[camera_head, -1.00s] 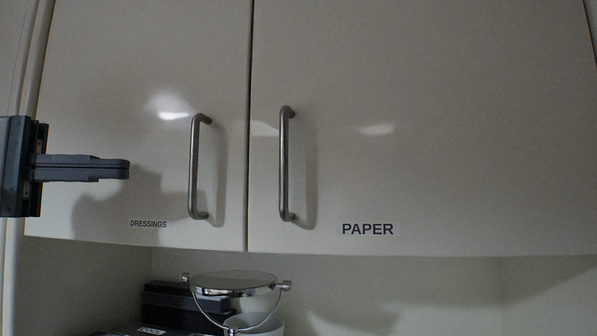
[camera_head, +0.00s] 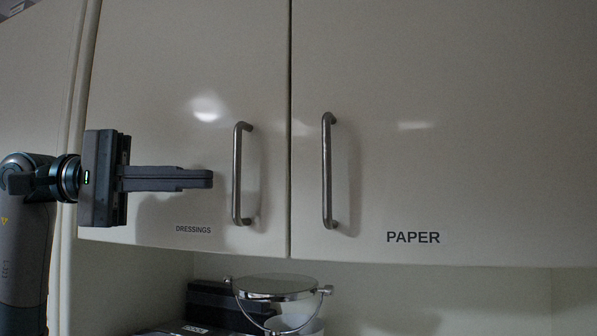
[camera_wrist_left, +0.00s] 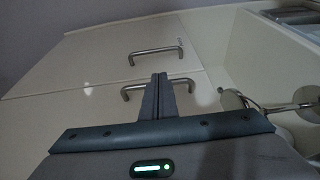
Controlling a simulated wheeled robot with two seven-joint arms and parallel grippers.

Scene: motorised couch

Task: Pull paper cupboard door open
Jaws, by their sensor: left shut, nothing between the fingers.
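The paper cupboard door (camera_head: 480,130) is a closed cream panel labelled PAPER, with a vertical metal bar handle (camera_head: 327,170) near its left edge. This handle also shows in the left wrist view (camera_wrist_left: 155,51). My left gripper (camera_head: 211,179) is shut and empty. Its fingers point right, in front of the dressings door (camera_head: 150,90), left of that door's handle (camera_head: 238,173) in the picture. In the left wrist view the dressings handle (camera_wrist_left: 128,91) is partly behind the fingers. The paper handle is farther off, apart from the gripper. My right gripper is out of view.
Below the cupboard, a round mirror (camera_head: 276,288) on a metal stand and a dark box (camera_head: 215,298) sit in the recess. The space in front of the paper door is clear. A side panel (camera_head: 35,90) stands at the left.

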